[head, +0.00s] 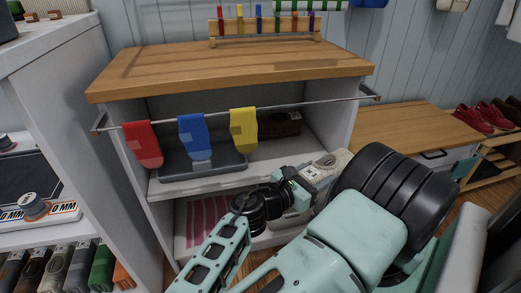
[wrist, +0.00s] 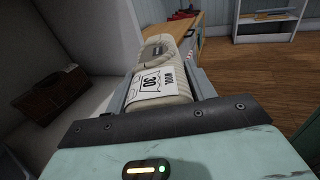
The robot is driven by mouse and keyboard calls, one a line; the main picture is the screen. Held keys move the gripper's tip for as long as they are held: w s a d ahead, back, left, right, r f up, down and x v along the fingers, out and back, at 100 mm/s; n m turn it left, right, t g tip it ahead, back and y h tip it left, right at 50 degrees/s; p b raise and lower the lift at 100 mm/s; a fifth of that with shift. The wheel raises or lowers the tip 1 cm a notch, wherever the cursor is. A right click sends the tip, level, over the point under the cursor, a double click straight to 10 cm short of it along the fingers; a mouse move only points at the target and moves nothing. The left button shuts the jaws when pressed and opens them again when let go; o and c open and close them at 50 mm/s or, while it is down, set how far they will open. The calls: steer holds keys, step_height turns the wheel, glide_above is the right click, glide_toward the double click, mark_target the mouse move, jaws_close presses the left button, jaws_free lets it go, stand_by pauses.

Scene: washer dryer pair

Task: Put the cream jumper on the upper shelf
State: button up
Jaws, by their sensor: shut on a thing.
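My gripper (head: 322,170) is shut on the cream jumper (head: 336,161), a folded roll with a white wool-30 label (wrist: 155,83) in the wrist view. My gripper holds it at the right front of the open cabinet, around the height of the upper shelf (head: 300,154). The jumper also fills the middle of the wrist view (wrist: 170,62). My arm hides part of the shelves.
A metal rail (head: 300,103) crosses the cabinet front above the shelf, with red (head: 143,144), blue (head: 194,137) and yellow (head: 243,127) socks hanging from it. A pink striped cloth (head: 207,221) lies on the lower shelf. The upper shelf has bare room in front of the box.

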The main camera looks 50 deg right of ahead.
steer(key=w+d+b, duration=0.1)
steer(key=b, duration=0.1)
steer(key=w+d+f+b, duration=0.1)
steer(key=w+b, duration=0.1)
steer(key=w+d+f+b, duration=0.1)
steer(key=w+d+b, duration=0.1)
steer(key=w+b, duration=0.1)
steer(key=w+d+b, duration=0.2)
steer(key=w+b, duration=0.2)
steer(key=w+d+f+b, duration=0.1)
steer(key=w+d+b, duration=0.2)
steer(key=w+b, duration=0.1)
steer(key=shift+w+f, duration=0.25)
steer(key=shift+f, duration=0.05)
steer(key=o, duration=1.3)
steer(key=shift+f, duration=0.1)
